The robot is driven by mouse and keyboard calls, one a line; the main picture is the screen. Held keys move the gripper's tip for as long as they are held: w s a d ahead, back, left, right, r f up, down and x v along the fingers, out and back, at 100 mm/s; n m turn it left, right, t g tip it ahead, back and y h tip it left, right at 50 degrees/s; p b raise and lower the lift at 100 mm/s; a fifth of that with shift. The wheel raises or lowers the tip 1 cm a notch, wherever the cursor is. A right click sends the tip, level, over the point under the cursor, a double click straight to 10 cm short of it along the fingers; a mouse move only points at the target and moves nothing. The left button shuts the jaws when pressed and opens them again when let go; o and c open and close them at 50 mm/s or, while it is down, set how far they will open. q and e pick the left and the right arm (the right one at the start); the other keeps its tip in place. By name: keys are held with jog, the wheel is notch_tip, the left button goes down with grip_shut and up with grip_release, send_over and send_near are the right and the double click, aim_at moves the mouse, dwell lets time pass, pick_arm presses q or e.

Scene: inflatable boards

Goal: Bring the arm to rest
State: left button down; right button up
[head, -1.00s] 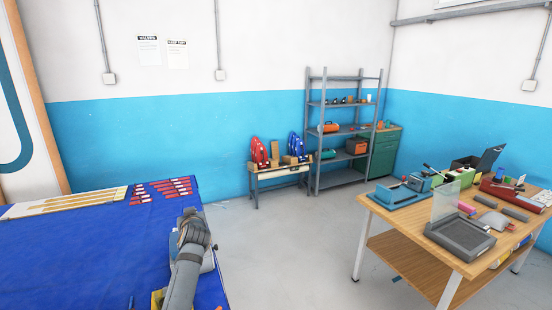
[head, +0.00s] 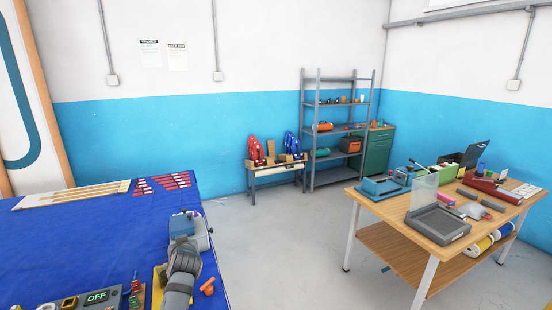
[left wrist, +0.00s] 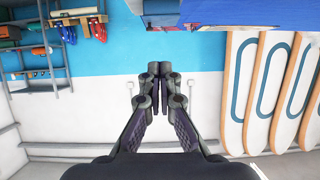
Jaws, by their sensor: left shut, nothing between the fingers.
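My left gripper (left wrist: 160,78) shows in the middle of the left wrist view. Its dark fingers come together at the tips, with nothing between them. It is in the air, clear of the surfaces around it. A grey link of my arm reaches up from the bottom edge of the head view, over the blue-covered table (head: 75,240). No gripper fingers can be made out in the head view. My right gripper is not seen.
On the blue table, a grey-blue device (head: 198,232), an orange piece (head: 208,287) and a panel reading OFF (head: 95,296) are near my arm. A wooden table (head: 405,218) with tools stands right. Striped boards (left wrist: 272,85) show in the wrist view. Floor between the tables is clear.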

pick_arm(q)
jog(key=s+f+m+g+h, duration=0.1)
jog(key=s+f+g, duration=0.1)
jog(key=s+f, duration=0.55)
jog(key=s+f+m+g+h, duration=0.15)
jog(key=s+f, duration=0.25)
jog(key=s, duration=0.7)
jog(key=s+d+f+m+g+h, duration=0.1)
jog(key=s+d+m+g, duration=0.15)
jog(key=s, duration=0.85)
jog(key=s+d+f+m+g+h, duration=0.1)
jog(key=s+d+f+g, duration=0.15)
jog(key=s, duration=0.75)
jog(key=s+a+f+g+b, duration=0.1)
jog(key=s+f+b, duration=0.15)
jog(key=f, duration=1.45)
jog(key=s+a+f+b, duration=0.1)
jog(key=f+b, duration=0.3)
jog(key=f, duration=1.3)
jog(key=s+a+f+g+b, duration=0.1)
jog(key=s+f+b, duration=0.2)
jog(key=s+f, duration=1.4)
jog(key=shift+s+f+n, duration=0.35)
jog(key=shift+f+n, duration=0.05)
jog(key=shift+f, duration=0.05)
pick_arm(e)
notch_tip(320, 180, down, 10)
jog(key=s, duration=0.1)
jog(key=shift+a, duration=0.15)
